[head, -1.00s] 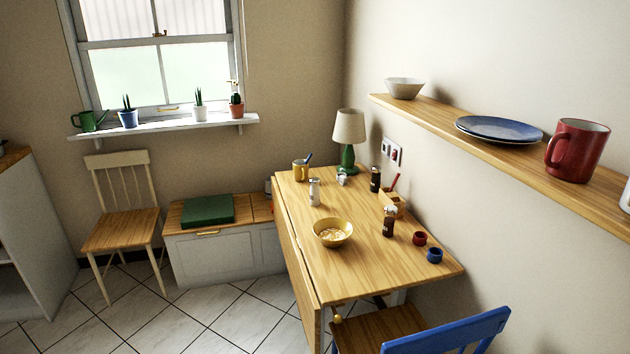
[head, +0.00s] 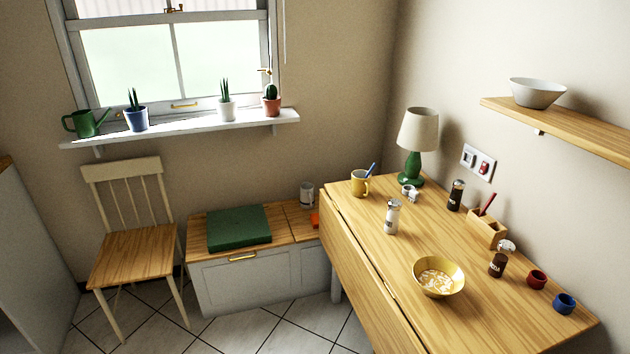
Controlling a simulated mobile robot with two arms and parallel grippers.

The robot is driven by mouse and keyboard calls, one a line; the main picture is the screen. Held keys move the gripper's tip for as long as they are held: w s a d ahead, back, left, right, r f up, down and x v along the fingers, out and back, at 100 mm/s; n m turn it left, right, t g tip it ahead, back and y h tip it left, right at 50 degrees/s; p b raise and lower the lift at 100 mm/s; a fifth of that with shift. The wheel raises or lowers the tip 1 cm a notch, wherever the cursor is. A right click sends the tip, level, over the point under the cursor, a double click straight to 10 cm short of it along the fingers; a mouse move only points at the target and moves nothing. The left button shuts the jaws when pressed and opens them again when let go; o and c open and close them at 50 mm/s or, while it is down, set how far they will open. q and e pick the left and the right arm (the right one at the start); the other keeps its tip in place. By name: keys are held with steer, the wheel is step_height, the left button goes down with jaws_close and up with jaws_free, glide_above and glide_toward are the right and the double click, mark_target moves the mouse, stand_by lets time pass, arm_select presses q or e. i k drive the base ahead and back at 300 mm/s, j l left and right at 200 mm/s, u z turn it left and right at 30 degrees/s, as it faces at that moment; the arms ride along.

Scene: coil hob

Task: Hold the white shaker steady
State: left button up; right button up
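The white shaker (head: 392,217) stands upright on the wooden table (head: 350,215), left of the dark shaker and behind the yellow bowl. It has a grey metallic-looking top. Nothing touches it. Neither of my grippers shows in the head view, so I cannot see their state.
A yellow bowl (head: 438,277) with pale contents, a yellow mug (head: 360,184), a green lamp (head: 414,150), a dark shaker (head: 456,195), a wooden box (head: 487,231), a brown bottle (head: 498,264) and red (head: 537,279) and blue (head: 564,303) cups share the table. A chair (head: 130,255) stands left.

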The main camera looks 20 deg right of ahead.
mark_target(395, 205)
steer(key=i+j+z, duration=0.1)
steer(key=i, duration=0.3)
steer(key=i+j+z, duration=0.1)
steer(key=i, duration=0.3)
steer(key=i+j+z, duration=0.1)
steer(key=i, duration=0.25)
